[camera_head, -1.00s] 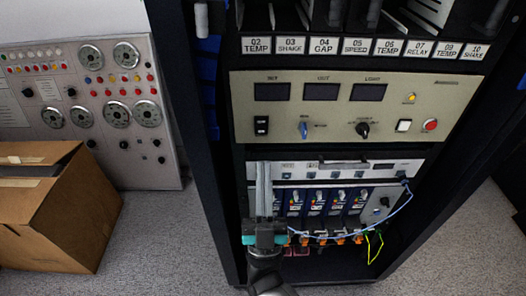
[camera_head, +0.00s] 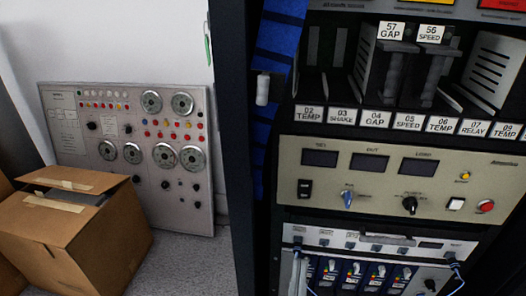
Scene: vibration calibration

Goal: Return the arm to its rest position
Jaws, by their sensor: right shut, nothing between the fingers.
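Only the narrow grey fingers of my right gripper (camera_head: 297,268) show, at the bottom edge of the head view. They are shut with nothing between them, in front of the left part of the lower rack units; the rest of that gripper and its arm are out of the picture. My left gripper is not in view.
The black rack holds a beige panel (camera_head: 402,180) with displays and knobs, and a silver unit (camera_head: 375,242) below it. Two modules labelled 57 GAP and 56 SPEED sit above. A grey gauge panel (camera_head: 75,148) and a cardboard box (camera_head: 110,240) stand at left.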

